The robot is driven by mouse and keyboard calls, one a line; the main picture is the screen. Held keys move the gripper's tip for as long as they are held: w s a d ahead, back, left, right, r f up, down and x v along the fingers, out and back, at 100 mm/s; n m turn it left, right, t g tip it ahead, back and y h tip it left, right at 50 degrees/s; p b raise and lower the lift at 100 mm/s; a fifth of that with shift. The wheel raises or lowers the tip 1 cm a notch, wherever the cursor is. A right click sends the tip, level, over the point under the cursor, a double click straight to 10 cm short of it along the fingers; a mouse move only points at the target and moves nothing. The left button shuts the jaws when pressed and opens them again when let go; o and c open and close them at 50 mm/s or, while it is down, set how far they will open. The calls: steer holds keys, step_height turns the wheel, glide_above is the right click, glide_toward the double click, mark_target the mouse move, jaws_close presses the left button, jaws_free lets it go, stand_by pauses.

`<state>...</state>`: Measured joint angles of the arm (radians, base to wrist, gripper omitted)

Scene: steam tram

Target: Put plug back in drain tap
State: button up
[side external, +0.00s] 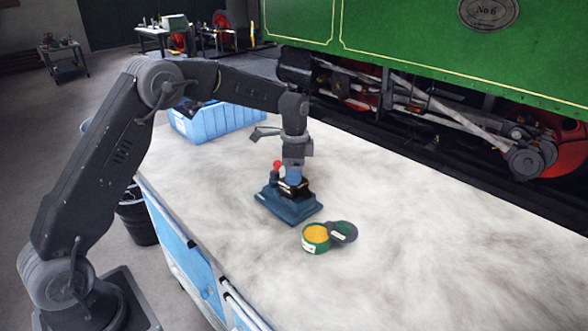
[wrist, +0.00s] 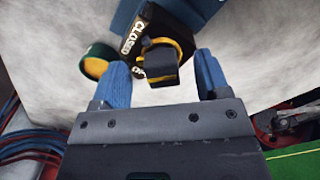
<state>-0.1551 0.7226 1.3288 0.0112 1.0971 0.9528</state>
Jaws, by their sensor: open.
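The drain tap sits on a dark blue base (side external: 289,204) on the bench, with a black plate marked CLOSED (wrist: 134,32). In the wrist view, a dark plug (wrist: 164,70) with a yellow band at its top lies at the plate, between my fingers. I cannot tell how deeply it sits in the tap. My gripper (wrist: 164,78) is open, its blue fingers to either side of the plug with gaps. In the side view my gripper (side external: 293,176) points down just over the tap, hiding much of the plug.
A green tin (side external: 316,246) of yellow paste stands in front of the base, with its dark lid (side external: 344,231) leaning beside it. A red knob (side external: 277,164) rises at the tap's left. A blue crate (side external: 216,122) stands behind. The bench's right side is clear.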

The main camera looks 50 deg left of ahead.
steer(key=shift+r, duration=3.55)
steer(key=s+d+r+n+t, duration=0.3)
steer(key=s+d+r+n, duration=0.15)
steer(key=s+r, duration=0.85)
steer(key=s+d+f+n+t, duration=0.1)
steer(key=s+d+f+n, duration=0.1)
steer(key=s, duration=0.7)
steer(key=s+d+f+n+t, duration=0.1)
steer(key=s+d+f+n, duration=0.1)
steer(key=s, duration=0.8)
steer(key=shift+s+f+n+t, duration=0.3)
steer(key=shift+f+n+t, duration=0.1)
steer(key=shift+f, duration=0.35)
